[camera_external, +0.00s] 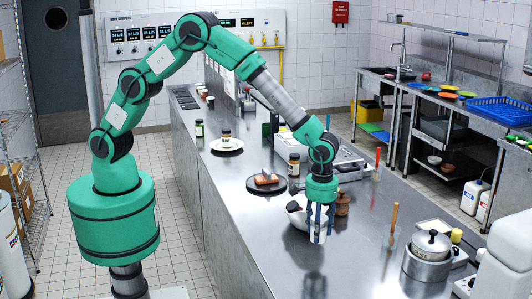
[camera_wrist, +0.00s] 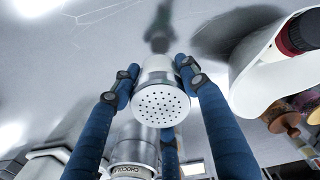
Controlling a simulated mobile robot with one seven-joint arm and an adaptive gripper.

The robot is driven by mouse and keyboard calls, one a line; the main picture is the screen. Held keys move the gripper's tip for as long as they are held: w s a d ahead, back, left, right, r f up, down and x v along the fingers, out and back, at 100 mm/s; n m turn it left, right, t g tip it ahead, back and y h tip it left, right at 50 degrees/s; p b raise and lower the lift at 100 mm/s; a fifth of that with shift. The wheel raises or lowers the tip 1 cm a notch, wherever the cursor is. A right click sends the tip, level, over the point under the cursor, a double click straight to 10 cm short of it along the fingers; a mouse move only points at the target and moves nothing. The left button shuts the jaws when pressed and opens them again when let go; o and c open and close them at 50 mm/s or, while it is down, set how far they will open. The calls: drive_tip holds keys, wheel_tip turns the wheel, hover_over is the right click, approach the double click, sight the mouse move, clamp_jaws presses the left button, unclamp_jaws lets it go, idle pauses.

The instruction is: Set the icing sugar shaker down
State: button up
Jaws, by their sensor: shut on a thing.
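The icing sugar shaker (camera_external: 317,236) is a small white can upright under my gripper over the front part of the steel counter (camera_external: 345,270). In the wrist view the shaker (camera_wrist: 160,103) shows its pale lid full of holes. My gripper (camera_external: 318,222) points down with its blue fingers closed around the shaker's sides, and the fingers (camera_wrist: 163,90) also show in the wrist view. The shaker's base is close to the counter top; I cannot tell whether it touches.
A white rounded vessel (camera_external: 296,212) stands close on the left, with a brown pot (camera_external: 342,204) behind on the right. A container lettered "CHOCOLA" (camera_wrist: 132,158) is near the shaker. A dark plate (camera_external: 254,187) with food and a lidded steel pot (camera_external: 428,258) stand farther off. The counter's front is clear.

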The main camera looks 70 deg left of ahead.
drive_tip(key=s, duration=0.3)
drive_tip(key=s+f+b, duration=0.1)
drive_tip(key=s, duration=0.2)
drive_tip(key=s+f+b, duration=0.1)
drive_tip(key=s, duration=0.3)
drive_tip(key=shift+a, duration=0.3)
drive_tip(key=w+d, duration=0.3)
drive_tip(key=w, duration=0.1)
drive_tip(key=w+d+f, duration=0.1)
drive_tip(key=w+d, duration=0.2)
drive_tip(key=w, duration=0.1)
drive_tip(key=w+d+b, duration=0.1)
drive_tip(key=w+d, duration=0.3)
drive_tip(key=shift+w+d+f, duration=0.1)
drive_tip(key=shift+w+f, duration=0.05)
drive_tip(key=shift+f, duration=0.1)
drive_tip(key=shift+f, duration=0.1)
drive_tip(key=shift+f, duration=1.7)
drive_tip(key=shift+f, duration=0.15)
drive_tip(key=o, duration=1.3)
